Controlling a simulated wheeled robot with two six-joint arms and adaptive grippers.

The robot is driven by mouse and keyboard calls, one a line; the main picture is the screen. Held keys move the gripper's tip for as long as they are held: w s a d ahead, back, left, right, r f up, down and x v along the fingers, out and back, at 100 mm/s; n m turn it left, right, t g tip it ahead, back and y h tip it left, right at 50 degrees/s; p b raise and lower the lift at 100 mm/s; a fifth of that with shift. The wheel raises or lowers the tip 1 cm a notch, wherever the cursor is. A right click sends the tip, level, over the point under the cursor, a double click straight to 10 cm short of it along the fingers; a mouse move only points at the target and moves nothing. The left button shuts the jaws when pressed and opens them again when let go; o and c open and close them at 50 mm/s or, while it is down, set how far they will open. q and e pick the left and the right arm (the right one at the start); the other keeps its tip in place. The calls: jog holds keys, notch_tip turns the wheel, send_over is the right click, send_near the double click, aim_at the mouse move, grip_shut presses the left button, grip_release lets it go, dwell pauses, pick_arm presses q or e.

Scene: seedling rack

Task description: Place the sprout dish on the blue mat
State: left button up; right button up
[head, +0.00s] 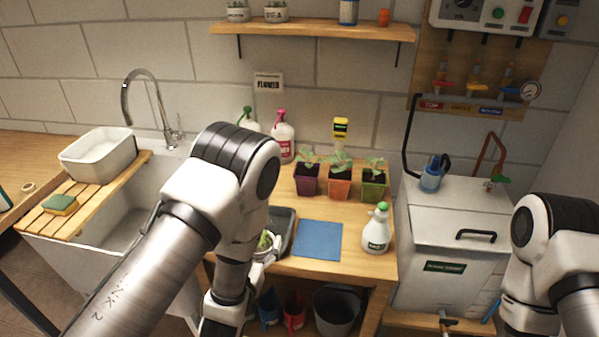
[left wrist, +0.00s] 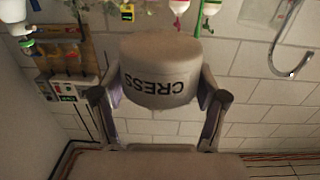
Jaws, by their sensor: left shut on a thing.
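The sprout dish is a grey round pot marked CRESS (left wrist: 160,72), between the fingers of my left gripper (left wrist: 160,92) in the left wrist view. The fingers are shut on its sides. In the head view the green sprouts of the dish (head: 265,241) show beside my left forearm, which hides much of the dish and gripper (head: 267,260). The blue mat (head: 318,240) lies flat and bare on the wooden bench, to the right of the dish. My right arm is at the right edge, its gripper out of view.
A dark tray (head: 287,222) lies left of the mat, partly behind my arm. A white spray bottle (head: 377,232) stands close to the mat's right. Purple (head: 307,180), orange (head: 339,184) and green (head: 373,185) seedling pots stand behind it. A sink (head: 125,215) is at left.

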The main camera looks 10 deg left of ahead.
pick_arm(q)
jog(key=s+d+r+m+g+h, duration=0.45)
jog(key=s+d+m+h, duration=0.35)
jog(key=d+h, duration=0.4)
jog(key=w+d+f+m+g+h, duration=0.4)
jog(key=d+f+m+g, duration=0.1)
jog(key=w+a+f+n+t+y, duration=0.3)
jog(key=w+n+t, duration=0.1)
jog(key=w, duration=0.1)
jog(key=w+a+n+t+y, duration=0.1)
jog(key=a+n+t+y, duration=0.1)
jog(key=a+n+y, duration=0.2)
jog(key=w+a+r+n+t+y, duration=0.1)
jog(key=w+a+n+t+y, duration=0.1)
jog(key=a+n+y, duration=0.3)
jog(key=a+t+y, duration=0.1)
jog(key=a+y, duration=0.3)
jog(key=a, duration=0.1)
jog(key=shift+w+a, duration=0.15)
jog(key=shift+w, duration=0.15)
